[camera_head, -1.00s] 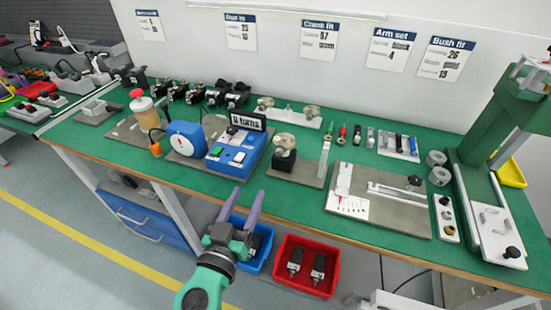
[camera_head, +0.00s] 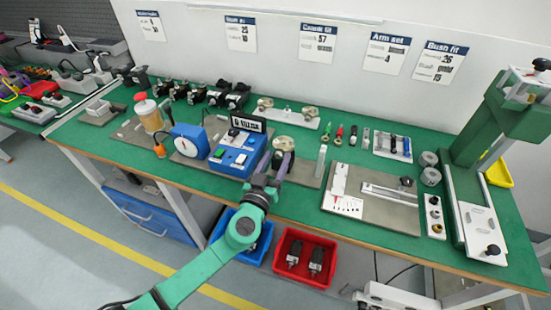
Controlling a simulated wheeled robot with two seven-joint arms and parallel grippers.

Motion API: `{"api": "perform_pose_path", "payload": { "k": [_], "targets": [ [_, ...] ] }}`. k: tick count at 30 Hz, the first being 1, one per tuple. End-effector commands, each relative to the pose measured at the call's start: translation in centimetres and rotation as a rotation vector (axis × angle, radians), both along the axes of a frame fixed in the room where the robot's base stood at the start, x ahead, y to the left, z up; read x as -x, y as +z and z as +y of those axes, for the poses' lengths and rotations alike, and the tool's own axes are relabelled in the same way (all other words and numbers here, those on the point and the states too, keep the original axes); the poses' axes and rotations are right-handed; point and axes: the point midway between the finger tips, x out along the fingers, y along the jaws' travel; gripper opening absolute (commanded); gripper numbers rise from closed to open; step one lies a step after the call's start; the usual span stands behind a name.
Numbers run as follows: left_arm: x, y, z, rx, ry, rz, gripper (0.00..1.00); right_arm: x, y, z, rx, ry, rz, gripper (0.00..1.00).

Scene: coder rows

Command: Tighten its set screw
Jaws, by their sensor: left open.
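A beige crank part (camera_head: 289,144) sits on a dark block on a grey plate at the middle of the green bench. My left gripper (camera_head: 275,162) reaches in from the front, its purple fingers apart at the block's front and overlapping it in the picture. I cannot tell whether they touch it. The block is largely hidden behind the fingers. No set screw can be made out at this size. My right gripper is out of view.
A slim upright piece (camera_head: 321,160) stands close on the right. A grey gauge plate (camera_head: 385,215) and green press (camera_head: 500,130) are farther right. Red bin (camera_head: 303,262) lies below.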

Motion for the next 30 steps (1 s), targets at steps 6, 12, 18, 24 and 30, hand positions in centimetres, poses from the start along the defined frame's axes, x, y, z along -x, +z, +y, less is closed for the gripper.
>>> {"api": "perform_pose_path", "payload": {
  "k": [6,12,18,24,30],
  "targets": [
    [0.0,0.0,0.0,0.000,0.000,0.000,0.11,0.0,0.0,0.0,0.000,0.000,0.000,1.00],
    [0.1,0.0,0.0,-0.001,0.000,0.000,0.00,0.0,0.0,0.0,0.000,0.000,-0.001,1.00],
    [0.1,-0.1,0.0,-0.023,0.000,-0.009,0.00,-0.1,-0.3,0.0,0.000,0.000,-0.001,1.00],
    [0.1,-0.2,0.0,-0.102,-0.001,-0.035,0.00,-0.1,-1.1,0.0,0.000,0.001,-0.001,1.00],
    [0.1,-0.3,0.0,-0.242,0.000,-0.080,0.00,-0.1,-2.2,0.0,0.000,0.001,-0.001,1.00]
  ]
}}
